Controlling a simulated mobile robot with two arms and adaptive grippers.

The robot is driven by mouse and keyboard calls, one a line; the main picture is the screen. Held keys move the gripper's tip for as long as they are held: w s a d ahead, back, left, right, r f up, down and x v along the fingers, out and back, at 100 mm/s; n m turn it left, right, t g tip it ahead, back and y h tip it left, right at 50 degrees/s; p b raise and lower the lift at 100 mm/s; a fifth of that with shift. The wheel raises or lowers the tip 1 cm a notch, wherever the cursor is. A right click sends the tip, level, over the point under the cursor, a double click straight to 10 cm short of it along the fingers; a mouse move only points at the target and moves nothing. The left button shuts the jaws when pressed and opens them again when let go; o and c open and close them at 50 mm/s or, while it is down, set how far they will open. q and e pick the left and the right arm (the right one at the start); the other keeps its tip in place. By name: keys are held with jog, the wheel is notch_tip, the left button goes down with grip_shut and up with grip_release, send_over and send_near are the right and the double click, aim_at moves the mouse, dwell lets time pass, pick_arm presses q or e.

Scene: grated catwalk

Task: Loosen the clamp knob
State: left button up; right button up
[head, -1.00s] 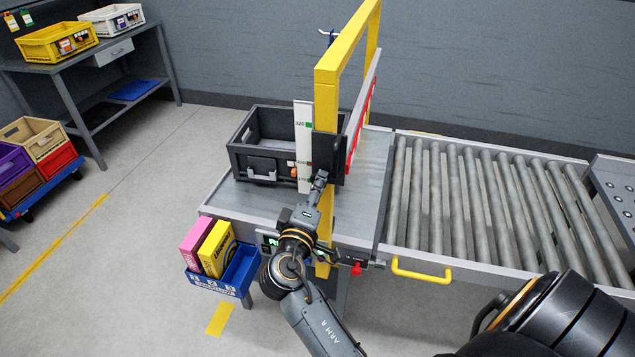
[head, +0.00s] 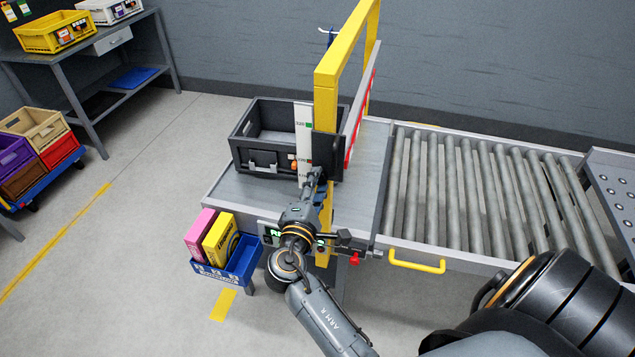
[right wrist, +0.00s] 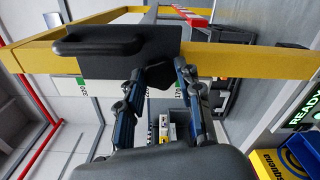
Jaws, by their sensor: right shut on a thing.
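The yellow post (head: 325,85) of the frame over the bench carries a black clamp block (right wrist: 115,45), which also shows in the head view (head: 327,153). A dark knob (right wrist: 160,82) sits at the lower edge of the block in the right wrist view. My right gripper (right wrist: 160,70) has its two blue-grey fingers on either side of the knob and is shut on it. In the head view my right gripper (head: 313,178) is at the post and hides the knob. My left gripper is not in view.
A black crate (head: 255,165) stands on the bench behind the white scale strip (head: 303,125). A roller conveyor (head: 480,190) runs to the right. A blue bin (head: 240,262) with pink and yellow boxes hangs at the front left. A red knob (head: 354,259) is near the bench front.

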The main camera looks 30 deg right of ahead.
dwell(0.3)
jog(key=o, duration=1.1)
jog(key=shift+w, duration=0.1)
jog(key=v, duration=0.8)
jog(key=shift+f, duration=0.15)
